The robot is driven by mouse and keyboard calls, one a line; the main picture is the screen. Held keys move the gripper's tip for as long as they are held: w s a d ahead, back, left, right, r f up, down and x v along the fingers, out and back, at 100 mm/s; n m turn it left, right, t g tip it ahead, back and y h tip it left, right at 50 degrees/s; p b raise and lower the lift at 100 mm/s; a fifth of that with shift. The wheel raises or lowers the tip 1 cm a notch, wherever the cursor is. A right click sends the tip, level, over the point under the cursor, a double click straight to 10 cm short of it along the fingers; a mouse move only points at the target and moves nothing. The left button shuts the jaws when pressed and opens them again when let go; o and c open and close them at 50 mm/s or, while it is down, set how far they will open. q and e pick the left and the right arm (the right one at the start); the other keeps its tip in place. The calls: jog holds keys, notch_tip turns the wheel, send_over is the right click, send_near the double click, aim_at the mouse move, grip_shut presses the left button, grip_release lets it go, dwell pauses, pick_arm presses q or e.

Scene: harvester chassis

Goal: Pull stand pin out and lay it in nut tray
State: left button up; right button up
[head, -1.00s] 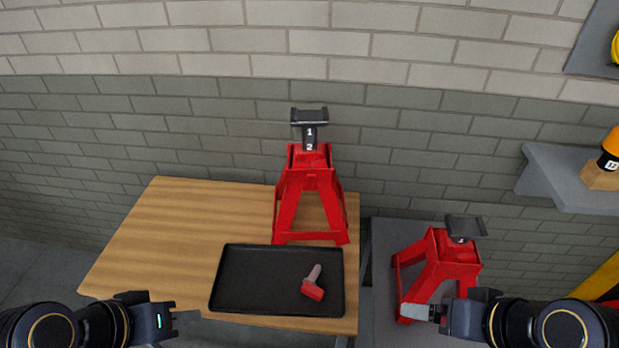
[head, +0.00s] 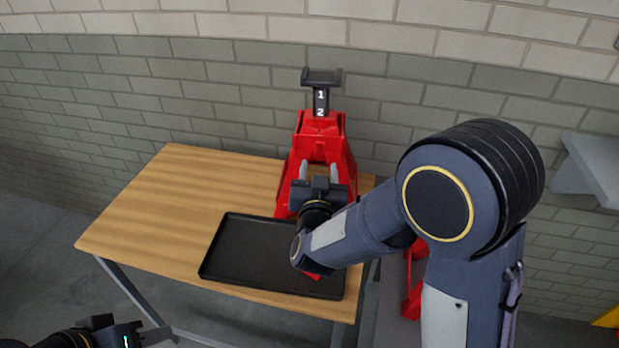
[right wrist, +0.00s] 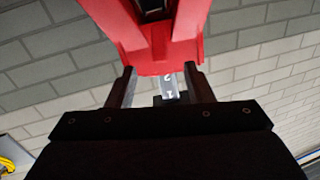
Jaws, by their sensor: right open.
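The red stand (head: 326,135) stands on the table's back right. Its dark column (head: 321,98) shows the digits 1 and 2. My right gripper (head: 318,170) is open, its two grey fingertips in front of the stand's body. In the right wrist view the open fingers (right wrist: 160,78) point at the red stand (right wrist: 150,45), with nothing visibly held between them. I cannot make out a pin in the stand. The black tray (head: 225,262) lies on the table; a bit of a red part (head: 313,276) shows in it beside my right arm. My left gripper (head: 145,335) is low at the left, its jaws unclear.
The wooden table (head: 170,205) is clear left of the tray. A second red stand (head: 412,290) is at the right, mostly hidden behind my right arm. A grey shelf (head: 590,170) juts out at the far right. A brick wall is behind.

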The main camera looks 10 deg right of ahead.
aim_at(319, 148)
jog(key=w, duration=0.2)
jog(key=w+d+p, duration=0.1)
jog(key=w, duration=0.4)
jog(key=shift+w+d, duration=0.3)
jog(key=shift+r, duration=0.1)
grip_shut()
